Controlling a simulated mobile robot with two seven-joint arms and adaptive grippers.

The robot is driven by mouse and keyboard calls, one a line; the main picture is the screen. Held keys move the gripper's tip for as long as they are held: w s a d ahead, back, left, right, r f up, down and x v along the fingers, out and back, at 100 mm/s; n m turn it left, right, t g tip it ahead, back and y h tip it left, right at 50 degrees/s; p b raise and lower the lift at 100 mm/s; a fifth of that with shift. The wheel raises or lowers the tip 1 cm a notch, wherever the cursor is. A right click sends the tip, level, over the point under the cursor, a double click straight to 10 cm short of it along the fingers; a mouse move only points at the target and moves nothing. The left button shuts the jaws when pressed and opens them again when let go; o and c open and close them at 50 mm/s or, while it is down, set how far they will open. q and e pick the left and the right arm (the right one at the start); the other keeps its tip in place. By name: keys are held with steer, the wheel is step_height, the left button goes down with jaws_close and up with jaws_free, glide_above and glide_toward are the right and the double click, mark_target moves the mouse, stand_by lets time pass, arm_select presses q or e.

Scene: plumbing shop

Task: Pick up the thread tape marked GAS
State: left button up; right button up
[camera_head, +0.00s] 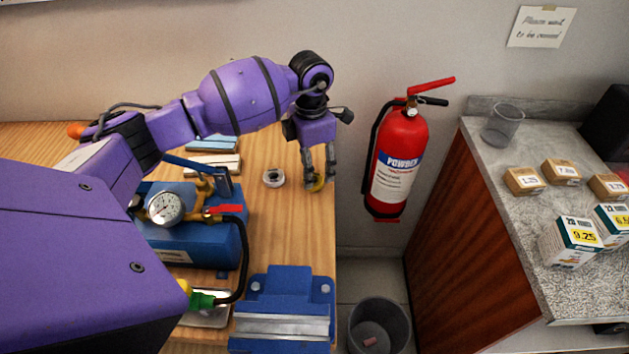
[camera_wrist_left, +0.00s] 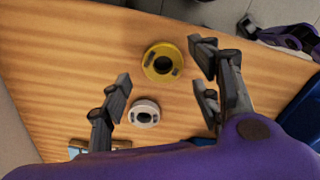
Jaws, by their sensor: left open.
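A yellow roll of tape (camera_head: 318,184) lies flat on the wooden bench near its right edge; it also shows in the left wrist view (camera_wrist_left: 150,68). A white roll of tape (camera_head: 273,178) lies to its left, and it also shows in the left wrist view (camera_wrist_left: 144,104). No GAS marking is readable on either roll. My left gripper (camera_head: 319,172) is open and empty, pointing down over the yellow roll. In the left wrist view the fingers of my left gripper (camera_wrist_left: 162,82) are spread to either side of the rolls. Part of my right arm seems to show there at the upper right.
A blue pump with a gauge (camera_head: 165,208) and a blue vise (camera_head: 290,283) stand on the bench. A red fire extinguisher (camera_head: 398,160) hangs just right of the bench edge. A bin (camera_head: 379,325) stands on the floor. A counter with boxes (camera_head: 571,245) is at the right.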

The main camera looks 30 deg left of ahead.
mark_target(318, 183)
arm_select(q)
step_height(318, 183, down, 3)
steer(key=shift+s+r, duration=0.1)
steer(key=shift+r, duration=0.05)
steer(key=shift+f+b, duration=0.35)
steer(key=shift+b, duration=0.05)
steer(key=shift+r, duration=0.15)
steer(key=c, duration=0.9)
arm_select(e)
steer(key=shift+w+f, duration=0.3)
steer(key=shift+w, duration=0.15)
